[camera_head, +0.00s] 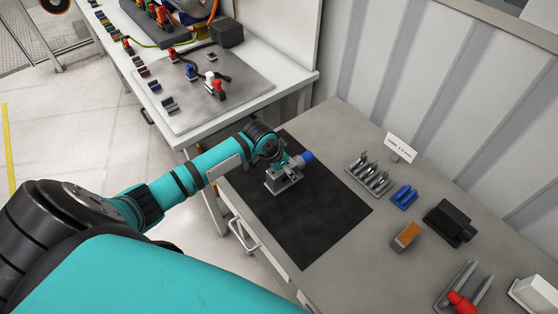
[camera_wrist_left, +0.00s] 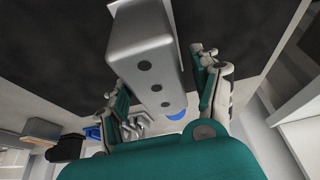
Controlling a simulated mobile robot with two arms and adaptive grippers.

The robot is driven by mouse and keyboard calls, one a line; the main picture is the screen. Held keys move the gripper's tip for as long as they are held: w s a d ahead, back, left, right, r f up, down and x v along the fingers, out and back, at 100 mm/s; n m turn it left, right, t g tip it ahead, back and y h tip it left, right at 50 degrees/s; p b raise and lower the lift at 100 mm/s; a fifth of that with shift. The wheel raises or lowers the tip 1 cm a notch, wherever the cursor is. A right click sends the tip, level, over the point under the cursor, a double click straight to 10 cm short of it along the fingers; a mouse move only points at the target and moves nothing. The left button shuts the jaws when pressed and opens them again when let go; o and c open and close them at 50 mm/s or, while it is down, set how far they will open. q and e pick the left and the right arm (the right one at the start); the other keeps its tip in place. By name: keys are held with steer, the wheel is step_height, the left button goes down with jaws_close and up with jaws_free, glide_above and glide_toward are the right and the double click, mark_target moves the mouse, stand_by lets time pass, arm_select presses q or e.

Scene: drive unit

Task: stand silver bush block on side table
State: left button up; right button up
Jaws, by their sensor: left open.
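The silver bush block (camera_head: 284,184) is on the black mat (camera_head: 310,230) of the grey table in the head view. In the left wrist view it shows as a long grey block (camera_wrist_left: 148,62) with a row of dark round holes. My left gripper (camera_head: 286,164) is directly at the block and partly hides it. Its fingers (camera_wrist_left: 162,80) are open, one on each side of the block; I cannot tell whether they touch it. My right gripper is not in view.
A second, pale table (camera_head: 290,78) stands behind, with a grey plate and small parts. Right of the mat are a rack of metal pieces (camera_head: 369,174), blue parts (camera_head: 404,196), a black device (camera_head: 449,222) and an orange-topped block (camera_head: 406,236). A ribbed wall borders the table. Most of the mat is clear.

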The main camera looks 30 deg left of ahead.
arm_select(q)
steer(key=v, duration=0.8)
steer(key=shift+s+r+b, duration=0.1)
steer(key=shift+r+b, duration=0.05)
steer(key=shift+b, duration=0.25)
steer(key=shift+s+a+r, duration=0.1)
steer(key=shift+s+r, duration=0.15)
steer(key=shift+r, duration=0.4)
